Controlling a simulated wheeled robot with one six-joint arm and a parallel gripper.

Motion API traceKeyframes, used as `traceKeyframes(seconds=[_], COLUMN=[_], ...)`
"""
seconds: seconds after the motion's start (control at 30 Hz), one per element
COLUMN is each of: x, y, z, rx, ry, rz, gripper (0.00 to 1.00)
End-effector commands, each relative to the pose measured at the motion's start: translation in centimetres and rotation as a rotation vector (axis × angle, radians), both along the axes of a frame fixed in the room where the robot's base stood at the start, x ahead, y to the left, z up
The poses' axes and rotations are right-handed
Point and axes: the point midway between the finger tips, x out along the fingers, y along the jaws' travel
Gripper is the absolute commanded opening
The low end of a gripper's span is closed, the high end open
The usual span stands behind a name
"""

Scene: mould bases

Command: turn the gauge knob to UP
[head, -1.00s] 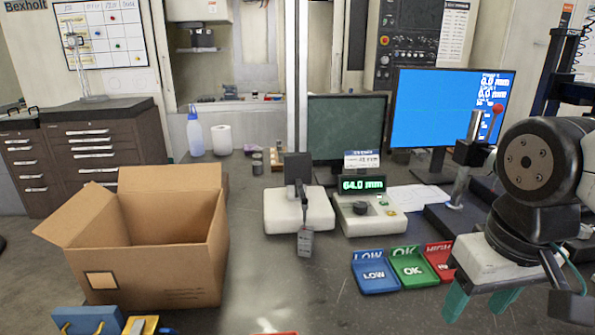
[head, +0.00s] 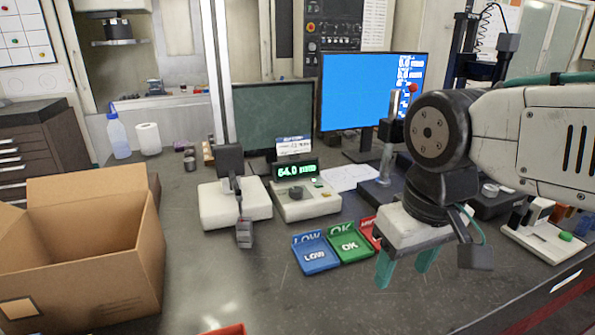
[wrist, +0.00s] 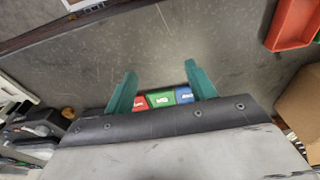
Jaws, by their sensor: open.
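The gauge (head: 306,202) is a pale box with a green display reading 64.0 mm, standing mid-bench in the head view. Its dark round knob (head: 296,193) sits on the top face below the display. The knob's setting is too small to read. My gripper (head: 404,272) is open and empty, with its green fingers pointing down above the bench, to the right of and nearer than the gauge. In the wrist view both fingers (wrist: 161,88) are spread apart over bare bench. The gauge does not show clearly in the wrist view.
Blue LOW (head: 316,256), green OK (head: 350,246) and partly hidden red trays lie between gauge and gripper. A pale device (head: 235,205) with a hanging tag stands left of the gauge. An open cardboard box (head: 85,245) is at left, monitors behind. The front bench middle is clear.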

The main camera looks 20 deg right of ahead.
Motion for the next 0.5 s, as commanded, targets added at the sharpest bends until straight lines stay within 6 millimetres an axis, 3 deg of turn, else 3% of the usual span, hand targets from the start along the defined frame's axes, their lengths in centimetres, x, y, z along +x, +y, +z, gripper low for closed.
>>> traceKeyframes(seconds=[0.17,0.27,0.37,0.5], x=[0.3,1.8,4.8,10.4], y=[0.1,0.2,0.4,0.7], z=[-0.7,-1.0,-0.6,0.1], rx=[0.0,0.0,0.0,-0.003], ry=[0.04,0.091,0.136,0.179], rz=[0.005,0.01,0.024,0.096], gripper=[0.56,0.56,0.56,0.56])
